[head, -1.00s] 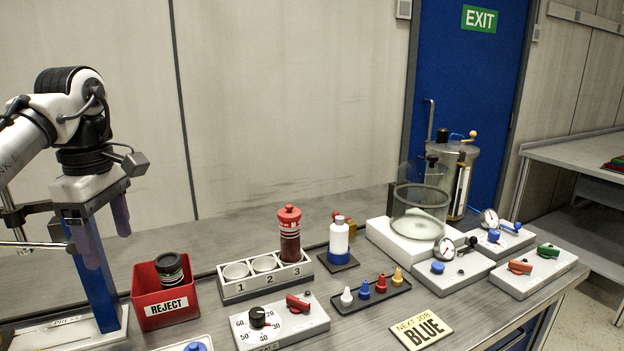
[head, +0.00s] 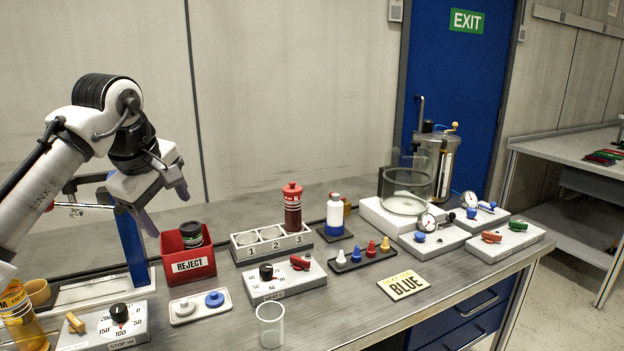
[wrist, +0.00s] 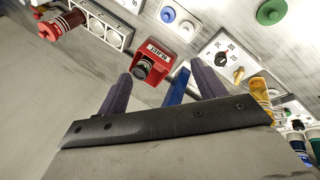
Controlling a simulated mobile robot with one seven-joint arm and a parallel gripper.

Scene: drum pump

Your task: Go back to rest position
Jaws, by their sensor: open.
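My gripper (head: 167,209) is at the left of the head view, raised above the bench in front of a blue press column (head: 131,250). Its two purple fingers are apart, with nothing between them. In the wrist view the open fingers of my gripper (wrist: 163,90) point toward the red REJECT bin (wrist: 162,65), which lies beyond them and is not touched. The REJECT bin (head: 188,266) also stands on the bench in the head view, with a dark-lidded jar (head: 191,234) in it.
A numbered rack (head: 270,243) holds a red-capped bottle (head: 292,208) at slot 3. A clear beaker (head: 270,325) stands at the front edge. A dial box (head: 103,328) and an amber bottle (head: 22,318) are at lower left. The NEXT JOB BLUE sign (head: 403,286) lies on the bench.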

